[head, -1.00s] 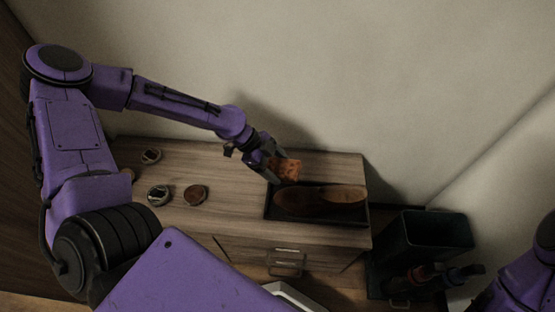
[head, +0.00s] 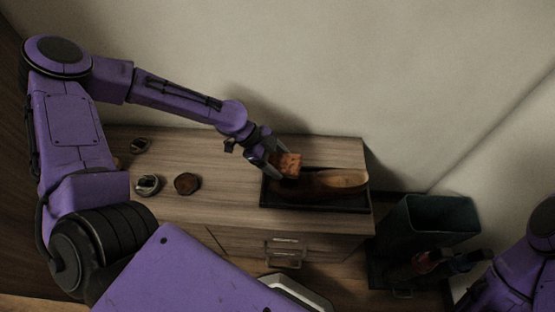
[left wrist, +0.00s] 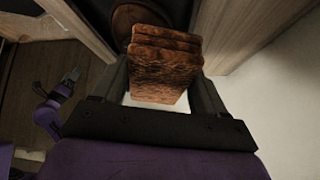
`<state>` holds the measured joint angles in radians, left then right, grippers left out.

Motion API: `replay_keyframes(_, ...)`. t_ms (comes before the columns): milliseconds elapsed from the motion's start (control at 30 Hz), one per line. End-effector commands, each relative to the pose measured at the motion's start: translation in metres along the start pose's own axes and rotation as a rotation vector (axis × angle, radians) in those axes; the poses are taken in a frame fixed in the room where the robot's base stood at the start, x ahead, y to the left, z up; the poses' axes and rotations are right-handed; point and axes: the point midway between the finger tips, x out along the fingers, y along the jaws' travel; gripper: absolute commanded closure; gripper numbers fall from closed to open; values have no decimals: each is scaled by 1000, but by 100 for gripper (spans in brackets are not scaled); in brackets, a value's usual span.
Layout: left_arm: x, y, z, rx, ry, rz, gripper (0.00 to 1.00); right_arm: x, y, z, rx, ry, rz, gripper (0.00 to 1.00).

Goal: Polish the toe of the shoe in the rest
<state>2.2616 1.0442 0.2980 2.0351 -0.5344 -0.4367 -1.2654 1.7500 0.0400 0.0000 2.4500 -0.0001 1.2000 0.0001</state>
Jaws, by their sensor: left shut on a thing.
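A brown shoe (head: 335,184) lies lengthwise in a shallow black rest (head: 320,207) on the wooden cabinet top. My left gripper (head: 277,163) is shut on a rough orange-brown block (head: 290,161), over the left end of the shoe. The block (left wrist: 165,65) also fills the space between the fingers in the left wrist view, with a rounded brown part of the shoe (left wrist: 135,14) just beyond it. I cannot tell whether block and shoe touch.
Two small round metallic tins (head: 148,185) (head: 140,145) and a brown disc (head: 187,183) lie left on the cabinet top (head: 225,165). A dark open bin (head: 430,218) stands right of the cabinet. The wall is close behind. A drawer handle (head: 285,252) faces front.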

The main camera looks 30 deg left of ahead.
Motion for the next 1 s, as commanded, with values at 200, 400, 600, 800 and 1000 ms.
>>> replay_keyframes(200, 4, 0, 2, 0, 0, 0, 52, 4, 0, 2, 0, 0, 0, 0)
replay_keyframes(400, 7, 0, 3, 0, 0, 0, 52, 7, -1, 3, 0, 0, 0, 0)
replay_keyframes(600, 11, 0, 5, 0, 0, 0, 52, 11, -1, 4, 0, 0, 0, 0)
replay_keyframes(800, 15, 0, 6, 0, 0, 0, 52, 14, -1, 6, 0, 0, 0, 0)
replay_keyframes(1000, 18, 0, 8, 0, 0, 0, 52, 18, -2, 8, 0, 0, 0, 0)
